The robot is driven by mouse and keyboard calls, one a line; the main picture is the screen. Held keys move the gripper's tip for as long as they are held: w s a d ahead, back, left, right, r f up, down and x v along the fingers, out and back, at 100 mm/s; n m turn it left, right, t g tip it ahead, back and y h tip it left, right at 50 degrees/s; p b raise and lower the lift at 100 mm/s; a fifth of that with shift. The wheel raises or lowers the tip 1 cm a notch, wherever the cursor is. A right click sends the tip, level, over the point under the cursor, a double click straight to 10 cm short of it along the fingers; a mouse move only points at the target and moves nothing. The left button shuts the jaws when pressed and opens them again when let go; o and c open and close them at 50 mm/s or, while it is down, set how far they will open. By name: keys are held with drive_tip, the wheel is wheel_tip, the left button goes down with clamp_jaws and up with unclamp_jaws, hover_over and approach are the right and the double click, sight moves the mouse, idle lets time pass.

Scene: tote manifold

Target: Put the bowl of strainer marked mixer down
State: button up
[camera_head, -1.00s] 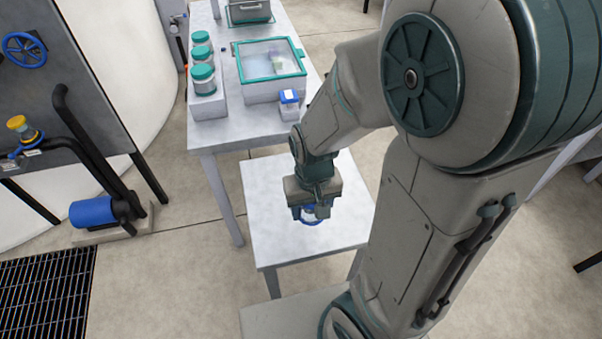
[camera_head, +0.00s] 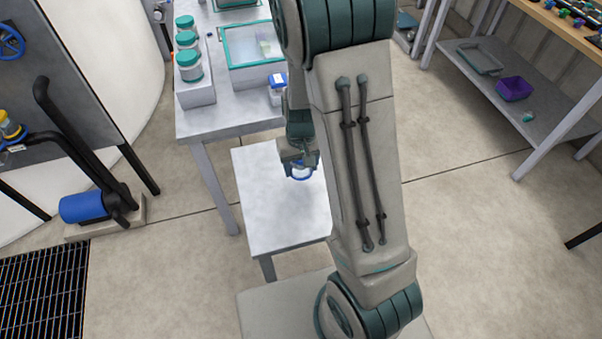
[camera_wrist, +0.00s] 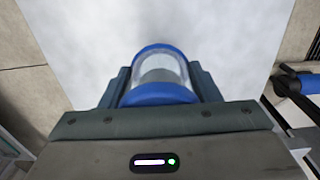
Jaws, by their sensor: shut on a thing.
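My gripper (camera_head: 299,166) is shut on the strainer bowl (camera_head: 302,173), a clear cylinder with blue rims. In the wrist view the bowl (camera_wrist: 160,75) sits between the two fingers of my gripper (camera_wrist: 162,90), its blue rims at top and bottom. No marking on it can be read. Below it is the pale top of a low table (camera_head: 275,215); whether the bowl touches that top I cannot tell. My arm hides the right part of this table in the head view.
A higher bench (camera_head: 215,125) adjoins behind, with several teal-lidded jars (camera_head: 189,66), a teal-rimmed clear-lidded box (camera_head: 252,45) and a small blue-topped container (camera_head: 277,88). A blue motor (camera_head: 84,207) stands at left. Shelving with a purple bin (camera_head: 514,89) is at right. The low table's left part is bare.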

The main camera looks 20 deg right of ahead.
sight(301, 174)
drive_tip(key=shift+f, duration=2)
drive_tip(key=shift+f, duration=0.1)
drive_tip(key=shift+f+b, duration=0.2)
drive_tip(key=shift+b, duration=0.2)
drive_tip(key=o, duration=1.1)
drive_tip(key=shift+r, duration=0.1)
drive_tip(key=shift+c, duration=0.2)
drive_tip(key=shift+r, duration=0.1)
